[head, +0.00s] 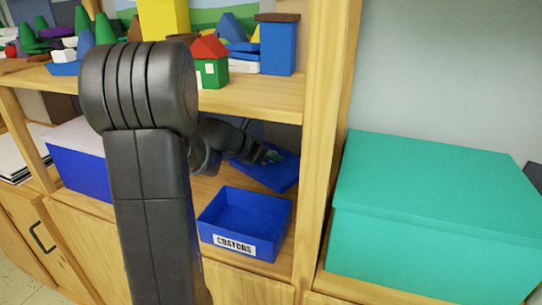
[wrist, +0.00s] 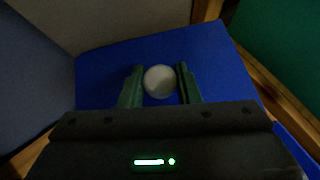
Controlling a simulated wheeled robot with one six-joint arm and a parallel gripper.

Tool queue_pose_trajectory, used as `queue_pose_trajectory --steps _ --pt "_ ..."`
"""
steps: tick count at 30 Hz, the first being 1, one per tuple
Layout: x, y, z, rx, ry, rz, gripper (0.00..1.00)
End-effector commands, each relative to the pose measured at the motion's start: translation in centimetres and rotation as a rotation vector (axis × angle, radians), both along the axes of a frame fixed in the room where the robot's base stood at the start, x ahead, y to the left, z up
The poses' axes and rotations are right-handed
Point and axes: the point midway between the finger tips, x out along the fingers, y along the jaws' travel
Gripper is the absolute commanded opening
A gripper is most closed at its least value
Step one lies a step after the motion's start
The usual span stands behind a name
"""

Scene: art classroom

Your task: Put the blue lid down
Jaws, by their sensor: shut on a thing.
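The blue lid (head: 283,176) is a flat blue panel, tilted, inside the lower shelf compartment, behind the crayons box. It fills the middle of the wrist view (wrist: 225,75), with a round pale knob (wrist: 160,82) on its face. My gripper (wrist: 158,72) is shut on this knob, one finger on each side. In the head view my gripper (head: 268,156) is small and dark at the lid's upper part, and my arm hides some of the compartment. The open blue crayons box (head: 235,246), labelled CRAYONS, stands at the shelf front and looks empty.
A blue box with a pale top (head: 78,168) stands left in the same compartment. A wooden upright (head: 322,130) bounds it on the right, with a large teal box (head: 430,215) beyond. The upper shelf (head: 250,95) holds toy houses and blocks.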

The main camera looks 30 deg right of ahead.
Motion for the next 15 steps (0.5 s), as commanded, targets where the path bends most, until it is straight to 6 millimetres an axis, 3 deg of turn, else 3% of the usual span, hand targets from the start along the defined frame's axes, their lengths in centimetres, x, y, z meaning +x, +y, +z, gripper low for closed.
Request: queue_pose_trajectory --steps 15 --pt "0.0 0.0 -1.0 -0.001 -0.001 -0.001 0.02"
